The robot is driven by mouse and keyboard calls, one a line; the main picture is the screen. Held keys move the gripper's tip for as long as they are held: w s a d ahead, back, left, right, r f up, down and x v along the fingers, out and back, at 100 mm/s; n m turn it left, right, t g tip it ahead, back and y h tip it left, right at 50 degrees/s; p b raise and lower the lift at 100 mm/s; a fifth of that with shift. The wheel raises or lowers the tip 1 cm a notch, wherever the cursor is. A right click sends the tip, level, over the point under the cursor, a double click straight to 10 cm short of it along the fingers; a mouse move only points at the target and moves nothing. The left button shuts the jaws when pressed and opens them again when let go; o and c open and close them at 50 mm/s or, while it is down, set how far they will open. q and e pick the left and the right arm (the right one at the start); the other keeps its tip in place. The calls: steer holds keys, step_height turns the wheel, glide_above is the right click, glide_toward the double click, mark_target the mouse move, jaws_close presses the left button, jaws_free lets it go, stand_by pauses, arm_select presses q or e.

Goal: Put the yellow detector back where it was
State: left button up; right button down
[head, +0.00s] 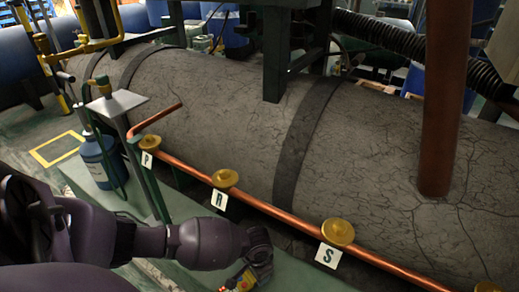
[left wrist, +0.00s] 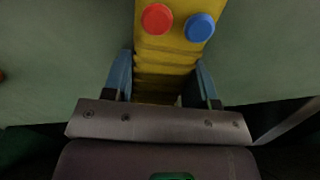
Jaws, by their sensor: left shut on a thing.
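The yellow detector (left wrist: 172,42) has a ribbed yellow body with a red button and a blue button, and lies between my left gripper's two blue fingers in the left wrist view. My left gripper (head: 259,257) is shut on it. In the head view only a small part of the detector (head: 243,281) shows, at the bottom edge below the gripper. It is over the green surface (head: 188,212); I cannot tell whether it touches it. My right gripper is not in view.
A large cracked grey tank (head: 220,95) fills the back. A copper pipe (head: 275,209) with brass fittings runs before it, tagged P, R and S. A grey plate on a post (head: 117,103) and a blue cylinder (head: 96,160) stand at left. A brown-red pipe (head: 443,100) rises at right.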

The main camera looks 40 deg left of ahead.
arm_select(q)
steer(key=o, duration=0.9)
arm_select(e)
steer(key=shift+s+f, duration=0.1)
arm_select(q)
steer(key=shift+r, duration=0.1)
steer(key=shift+w+r, duration=0.15)
steer(key=shift+r, duration=0.2)
steer(key=r, duration=0.1)
steer(key=r+p, duration=0.1)
steer(key=r, duration=0.1)
steer(key=r+p, duration=0.1)
steer(key=shift+w+r, duration=0.25)
steer(key=shift+r, duration=0.15)
steer(key=r+p, duration=0.1)
steer(key=r, duration=0.1)
steer(key=r+p, duration=0.1)
steer(key=r, duration=0.1)
steer(key=r+p, duration=0.1)
steer(key=r, duration=0.1)
steer(key=shift+s+r, duration=0.25)
steer(key=shift+r, duration=0.05)
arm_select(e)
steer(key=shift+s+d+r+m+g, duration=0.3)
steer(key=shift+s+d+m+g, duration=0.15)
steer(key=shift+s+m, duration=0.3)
